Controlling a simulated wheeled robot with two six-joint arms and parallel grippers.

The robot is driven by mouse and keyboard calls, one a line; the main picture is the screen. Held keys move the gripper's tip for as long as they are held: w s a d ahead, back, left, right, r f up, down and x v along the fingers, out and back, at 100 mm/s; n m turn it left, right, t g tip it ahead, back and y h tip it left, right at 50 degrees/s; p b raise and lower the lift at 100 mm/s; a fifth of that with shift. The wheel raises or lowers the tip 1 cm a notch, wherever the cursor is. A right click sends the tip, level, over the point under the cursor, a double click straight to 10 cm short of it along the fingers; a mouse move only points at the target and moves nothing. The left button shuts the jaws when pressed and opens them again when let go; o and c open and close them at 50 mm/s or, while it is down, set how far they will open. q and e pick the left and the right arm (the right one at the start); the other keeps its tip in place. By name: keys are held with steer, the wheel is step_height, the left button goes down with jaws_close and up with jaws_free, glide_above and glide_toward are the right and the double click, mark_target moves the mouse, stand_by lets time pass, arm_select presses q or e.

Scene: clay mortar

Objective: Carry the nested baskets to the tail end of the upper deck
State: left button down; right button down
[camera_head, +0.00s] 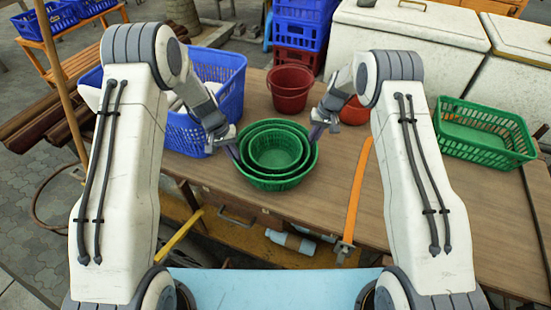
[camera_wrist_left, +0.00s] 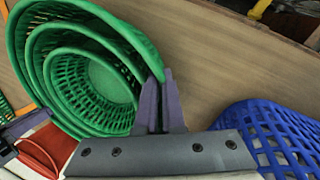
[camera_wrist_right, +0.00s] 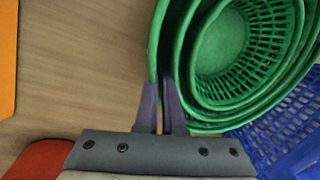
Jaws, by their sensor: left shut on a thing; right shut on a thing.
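The nested green baskets (camera_head: 277,182), round and one inside another, are over the wooden table (camera_head: 345,195) in the middle of the head view. My left gripper (camera_head: 236,155) is shut on the left rim of the outer basket. In the left wrist view the baskets (camera_wrist_left: 150,52) show with my left fingers (camera_wrist_left: 161,105) at the rim. My right gripper (camera_head: 316,135) is shut on the right rim. In the right wrist view the baskets (camera_wrist_right: 160,50) show with my right fingers (camera_wrist_right: 161,105) across the rim. I cannot tell whether the baskets touch the table.
A blue crate (camera_head: 218,70) stands close on the left. A dark red bucket (camera_head: 290,92) is behind the baskets, another red container (camera_head: 355,112) behind my right arm. An orange strap (camera_head: 357,190) lies to the right. A green rectangular basket (camera_head: 483,135) is at far right.

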arm_select(q)
steer(key=shift+r, duration=0.1)
arm_select(e)
steer(key=shift+r, duration=0.2)
stand_by(0.4)
